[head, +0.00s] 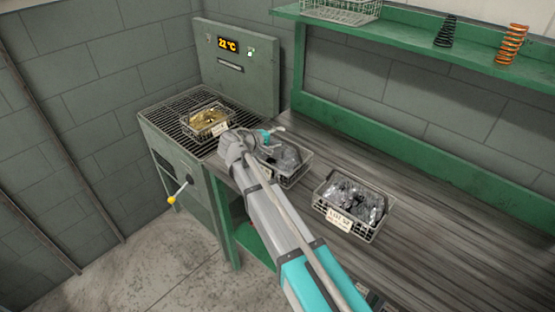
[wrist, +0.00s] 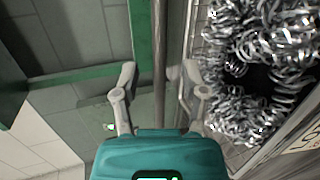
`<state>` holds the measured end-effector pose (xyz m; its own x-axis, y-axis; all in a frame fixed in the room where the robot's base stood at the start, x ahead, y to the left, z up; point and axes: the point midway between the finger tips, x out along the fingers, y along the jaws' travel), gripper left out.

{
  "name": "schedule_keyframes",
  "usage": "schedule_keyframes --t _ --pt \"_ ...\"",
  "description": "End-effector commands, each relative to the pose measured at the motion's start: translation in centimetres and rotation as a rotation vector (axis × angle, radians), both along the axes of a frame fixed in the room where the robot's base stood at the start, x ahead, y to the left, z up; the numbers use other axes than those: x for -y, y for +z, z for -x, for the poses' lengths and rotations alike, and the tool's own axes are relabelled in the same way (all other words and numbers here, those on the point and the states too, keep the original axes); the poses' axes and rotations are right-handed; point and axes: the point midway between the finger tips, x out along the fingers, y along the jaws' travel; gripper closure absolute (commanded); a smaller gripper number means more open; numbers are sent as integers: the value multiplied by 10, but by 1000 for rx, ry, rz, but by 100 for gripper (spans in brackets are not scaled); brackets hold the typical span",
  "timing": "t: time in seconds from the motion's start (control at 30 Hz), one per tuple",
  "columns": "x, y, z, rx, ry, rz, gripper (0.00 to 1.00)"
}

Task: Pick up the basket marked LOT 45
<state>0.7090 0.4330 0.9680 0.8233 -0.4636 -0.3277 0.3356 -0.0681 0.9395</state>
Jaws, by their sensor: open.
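Three wire baskets with tags show in the head view. One with gold-coloured pieces (head: 207,122) sits on the grate at left. A middle one with grey pieces (head: 293,179) is partly hidden behind my arm. A right one with silvery pieces (head: 352,229) stands on the bench. No tag reads clearly as LOT 45. In the wrist view, a basket of silvery coils (wrist: 197,30) fills the right side, its tag (wrist: 308,138) cut off by the edge. My gripper (wrist: 152,74) is open and empty, its right finger close beside that basket's wall.
A green shelf (head: 400,35) above the bench holds a wire basket, a black spring and an orange spring. The wooden bench (head: 450,235) is clear at right.

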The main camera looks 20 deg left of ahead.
Motion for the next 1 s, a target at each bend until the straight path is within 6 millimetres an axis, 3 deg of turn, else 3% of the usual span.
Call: schedule_keyframes --t 0.1,0.4,1.0 --pt "-1 0 0 0 1 0 44" --pt "-1 0 0 0 1 0 100" --pt "0 1 0 0 0 2 100"
